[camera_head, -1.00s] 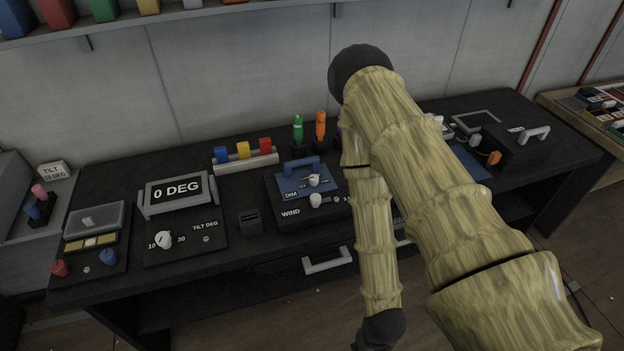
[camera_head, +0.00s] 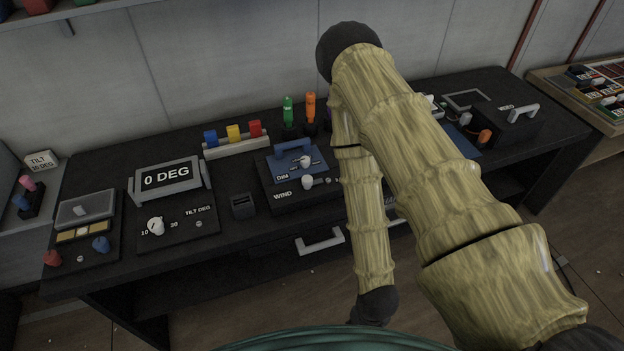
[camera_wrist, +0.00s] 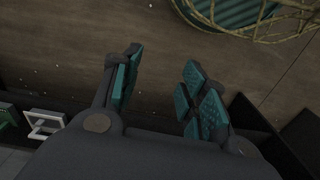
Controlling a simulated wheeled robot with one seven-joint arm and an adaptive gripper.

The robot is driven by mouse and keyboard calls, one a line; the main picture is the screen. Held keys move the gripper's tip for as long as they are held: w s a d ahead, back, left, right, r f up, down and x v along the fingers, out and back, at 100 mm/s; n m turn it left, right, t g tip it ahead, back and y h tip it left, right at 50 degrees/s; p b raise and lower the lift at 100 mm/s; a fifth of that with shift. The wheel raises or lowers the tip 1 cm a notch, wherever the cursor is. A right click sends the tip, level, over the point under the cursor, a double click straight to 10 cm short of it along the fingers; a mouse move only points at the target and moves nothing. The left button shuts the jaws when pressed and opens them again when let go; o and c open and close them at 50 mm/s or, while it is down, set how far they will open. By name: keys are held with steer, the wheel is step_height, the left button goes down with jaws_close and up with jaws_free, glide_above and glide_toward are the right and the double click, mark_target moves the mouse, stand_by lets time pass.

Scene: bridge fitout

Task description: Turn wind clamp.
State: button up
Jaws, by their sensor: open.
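The black panel marked WIND (camera_head: 284,194) sits on the dark console, left of my arm in the head view. A small white knob (camera_head: 308,182) stands on it beside the label. Behind it is a blue plate marked DIM (camera_head: 291,166) with its own white knob (camera_head: 305,161) and a blue handle. I cannot tell which part is the clamp. My gripper (camera_wrist: 157,88) shows in the wrist view with its teal pads apart and nothing between them, over the wooden floor. In the head view my arm hangs down in front of the console and hides part of it.
The console (camera_head: 232,244) has a drawer handle (camera_head: 320,242) on its front. A 0 DEG display (camera_head: 166,180) and TILT DEG panel (camera_head: 199,222) stand to the left. Green and orange upright handles (camera_head: 310,107) stand behind. The wrist view shows a white handle (camera_wrist: 43,124) at left.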

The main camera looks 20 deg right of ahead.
steer(key=shift+o, duration=0.7)
steer(key=shift+w, duration=0.1)
step_height(320, 180, up, 31)
steer(key=m+p, duration=0.4)
steer(key=p, duration=0.1)
glide_above(307, 179)
steer(key=shift+f, duration=0.2)
steer(key=shift+f+p, duration=1.35)
steer(key=shift+f, duration=3)
